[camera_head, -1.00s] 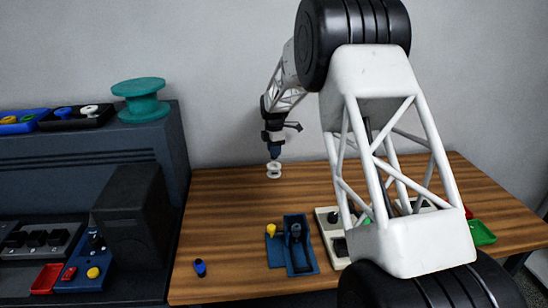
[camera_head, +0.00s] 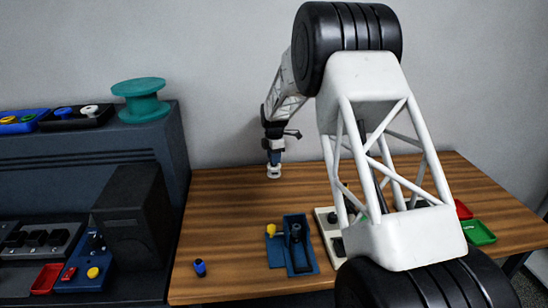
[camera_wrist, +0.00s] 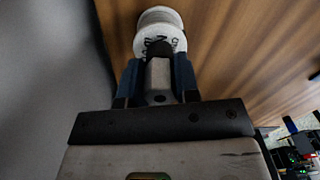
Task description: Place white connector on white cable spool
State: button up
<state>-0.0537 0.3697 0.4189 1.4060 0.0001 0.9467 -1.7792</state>
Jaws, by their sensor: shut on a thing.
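The white cable spool (camera_head: 274,172) stands on the far part of the wooden table, towards its left. It also shows at the top of the wrist view (camera_wrist: 160,18), with dark lettering on its face. My gripper (camera_head: 275,160) points down directly above the spool. In the wrist view its two blue fingers (camera_wrist: 157,78) are shut on a pale piece with a dark end, which I take to be the white connector (camera_wrist: 158,72). The dark end overlaps the spool's face in that view. Whether it touches the spool, I cannot tell.
A blue fixture (camera_head: 299,245) with a yellow-topped piece beside it stands at the table's front. A blue connector (camera_head: 200,267) lies front left. A pale panel (camera_head: 328,235) and a green tray (camera_head: 479,232) stand further right. The table around the spool is clear.

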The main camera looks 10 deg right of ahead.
jog(key=shift+f, duration=0.1)
jog(key=o, duration=1)
notch_tip(320, 180, up, 12)
jog(key=shift+r, duration=0.1)
dwell(0.4)
dwell(0.6)
